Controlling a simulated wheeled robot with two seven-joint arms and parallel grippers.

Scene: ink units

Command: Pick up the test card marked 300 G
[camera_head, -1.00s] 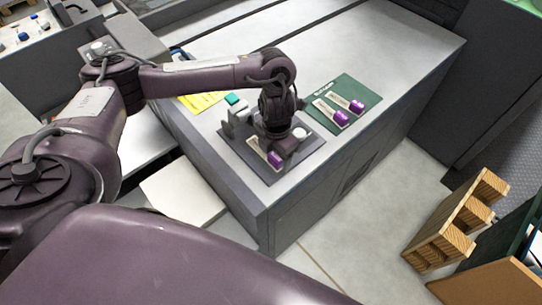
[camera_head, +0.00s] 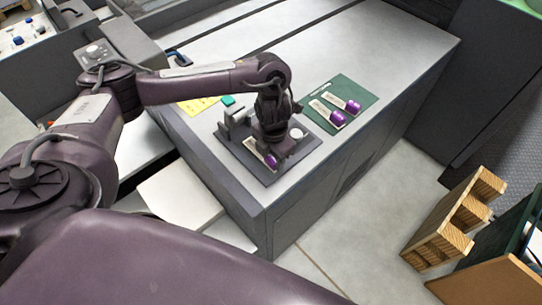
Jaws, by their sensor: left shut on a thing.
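My left gripper (camera_head: 274,148) points down over a dark grey mat (camera_head: 268,177) near the bench's front corner. It is shut on a pale test card with a purple end (camera_head: 271,161), low at the mat; whether the card is clear of the mat cannot be told. The fingertips are small and partly hidden by the wrist. Two similar cards with purple ends, a nearer one (camera_head: 327,113) and a farther one (camera_head: 342,103), lie side by side on a green mat (camera_head: 352,88) to the right. The markings on all the cards are too small to read. My right gripper is not in view.
A yellow sheet (camera_head: 197,105) lies behind. The bench top (camera_head: 400,45) is clear at the back right. A wooden pallet (camera_head: 450,225) stands on the floor.

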